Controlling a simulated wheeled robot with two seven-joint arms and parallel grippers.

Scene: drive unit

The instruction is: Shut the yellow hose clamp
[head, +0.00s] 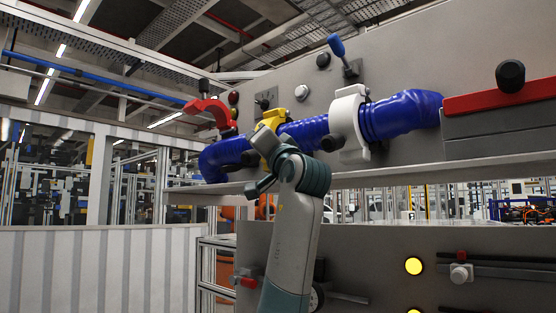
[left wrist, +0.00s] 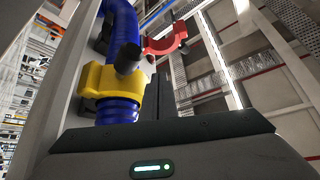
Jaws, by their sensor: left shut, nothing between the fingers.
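The yellow hose clamp (head: 267,144) sits around the blue hose (head: 306,131) on the grey panel, partly hidden behind my left wrist in the head view. In the left wrist view, the yellow hose clamp (left wrist: 107,82) wraps the visible side of the hose, with a black knob (left wrist: 128,58) beside it. I cannot tell whether its two halves are fully closed. My left gripper is mostly hidden by its wrist in the head view. Its dark fingers (left wrist: 171,88) show together and empty in the left wrist view, just right of the clamp. My right gripper is not in view.
A red clamp (head: 209,107) stands swung open at the hose's left end. A white clamp (head: 347,122) surrounds the hose to the right. A blue-handled lever (head: 338,47) sticks out above. A shelf (head: 400,174) runs under the hose. A red bar with a black knob (head: 510,76) is at far right.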

